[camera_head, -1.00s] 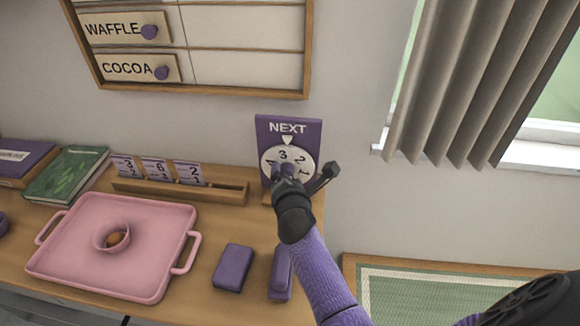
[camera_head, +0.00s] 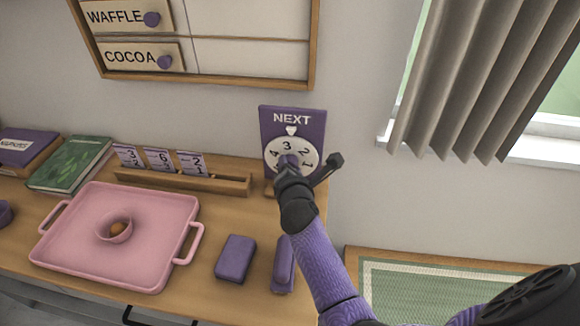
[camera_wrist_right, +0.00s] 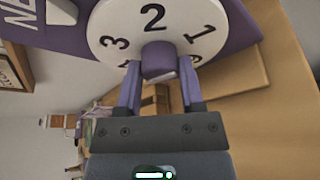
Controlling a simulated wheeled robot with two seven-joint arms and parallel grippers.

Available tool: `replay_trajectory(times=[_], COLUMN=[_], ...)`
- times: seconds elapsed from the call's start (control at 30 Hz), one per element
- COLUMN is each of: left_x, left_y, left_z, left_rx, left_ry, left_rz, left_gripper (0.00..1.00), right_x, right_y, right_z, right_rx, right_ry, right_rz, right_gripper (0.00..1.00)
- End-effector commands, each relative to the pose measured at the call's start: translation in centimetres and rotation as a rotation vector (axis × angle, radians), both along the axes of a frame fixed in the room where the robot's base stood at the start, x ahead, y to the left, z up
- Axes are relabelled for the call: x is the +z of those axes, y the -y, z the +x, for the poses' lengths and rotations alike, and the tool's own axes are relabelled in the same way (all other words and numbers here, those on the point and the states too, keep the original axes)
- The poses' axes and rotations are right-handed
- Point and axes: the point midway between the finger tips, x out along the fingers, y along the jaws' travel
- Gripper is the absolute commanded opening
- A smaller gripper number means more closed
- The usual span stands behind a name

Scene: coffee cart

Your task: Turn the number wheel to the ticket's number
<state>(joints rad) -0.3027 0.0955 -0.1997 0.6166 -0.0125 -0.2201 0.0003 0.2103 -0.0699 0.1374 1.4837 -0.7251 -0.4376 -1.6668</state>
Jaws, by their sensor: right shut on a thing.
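The purple number stand (camera_head: 270,130) reads NEXT and stands upright at the back of the counter. Its white number wheel (camera_head: 310,155) has the 3 nearest the white pointer (camera_head: 291,131), with the 2 to its right. My right gripper (camera_head: 288,168) is shut on the wheel's purple centre knob (camera_wrist_right: 158,60), hiding the lower wheel in the head view. The wrist view shows the 3, 2 and 1 on the wheel (camera_wrist_right: 180,22). Purple tickets (camera_head: 158,160) stand in a wooden rack (camera_head: 225,183), showing 3, 6 and 2. My left gripper is out of view.
A pink tray (camera_head: 75,262) holding a small pink cup (camera_head: 114,229) is at the left. Two purple blocks (camera_head: 235,257) (camera_head: 284,265) lie below the stand, near my right arm.

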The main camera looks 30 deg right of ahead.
Motion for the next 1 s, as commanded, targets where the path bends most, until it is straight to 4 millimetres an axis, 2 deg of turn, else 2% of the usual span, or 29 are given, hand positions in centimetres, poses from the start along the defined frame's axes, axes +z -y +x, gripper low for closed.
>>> replay_trajectory(times=[0.27,0.7,1.0], left_x=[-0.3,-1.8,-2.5], left_y=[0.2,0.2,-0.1], left_z=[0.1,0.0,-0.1], left_rx=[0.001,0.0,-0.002], left_ry=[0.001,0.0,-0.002], left_rz=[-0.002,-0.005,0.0], left_gripper=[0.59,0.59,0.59], right_x=[-0.1,-0.4,-0.3], right_y=[0.1,0.1,0.1], right_z=[0.0,-0.1,-0.1], right_rx=[0.0,-0.001,-0.002], right_ry=[0.088,0.276,0.345], right_rz=[0.116,0.366,0.458], right_gripper=[0.0,0.0,0.0])
